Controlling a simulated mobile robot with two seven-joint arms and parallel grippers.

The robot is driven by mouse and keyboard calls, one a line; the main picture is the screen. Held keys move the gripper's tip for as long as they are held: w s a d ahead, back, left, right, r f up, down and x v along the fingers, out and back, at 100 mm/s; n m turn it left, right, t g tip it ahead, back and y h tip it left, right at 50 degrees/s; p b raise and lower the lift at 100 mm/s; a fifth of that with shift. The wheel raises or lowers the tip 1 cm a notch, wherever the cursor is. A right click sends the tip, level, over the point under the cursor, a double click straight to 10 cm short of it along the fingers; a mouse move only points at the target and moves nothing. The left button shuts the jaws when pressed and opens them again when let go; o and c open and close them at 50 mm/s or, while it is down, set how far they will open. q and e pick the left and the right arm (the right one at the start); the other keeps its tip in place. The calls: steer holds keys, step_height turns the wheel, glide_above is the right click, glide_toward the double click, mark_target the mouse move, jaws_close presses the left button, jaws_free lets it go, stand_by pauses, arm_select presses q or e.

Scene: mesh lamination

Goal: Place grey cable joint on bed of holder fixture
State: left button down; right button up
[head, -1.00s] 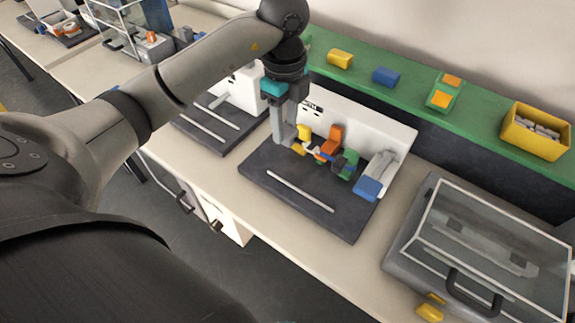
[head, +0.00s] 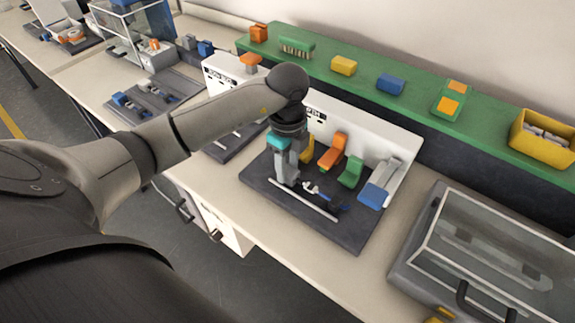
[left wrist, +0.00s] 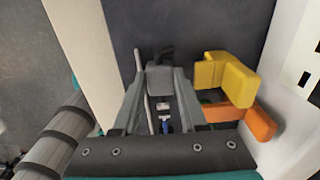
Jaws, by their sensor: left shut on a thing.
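My left gripper (head: 290,183) is shut on the cable joint (head: 312,188), a thin grey-white piece with dark and blue parts that sticks out to its right. In the left wrist view the gripper (left wrist: 160,78) shows with white and blue parts of the joint (left wrist: 163,106) between its fingers; the gripped part is hidden. The holder fixture has a dark base plate (head: 335,230) and a white back panel (head: 375,138). The joint is over the front of the plate, near its pale strip (head: 303,199); contact is unclear. My right gripper is not in view.
Yellow (head: 307,150), orange (head: 332,152), green (head: 351,171) and blue (head: 374,195) clamps stand behind and right of the gripper. A lidded glass-topped case (head: 490,255) is at the right. A green shelf (head: 415,98) with blocks and a yellow bin (head: 541,137) runs behind.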

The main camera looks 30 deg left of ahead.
arm_select(q)
steer(key=shift+f, duration=0.1)
steer(key=c, duration=0.7)
jaws_free()
steer(key=shift+c, duration=0.2)
step_height(320, 180, up, 12)
steer(key=p, duration=0.2)
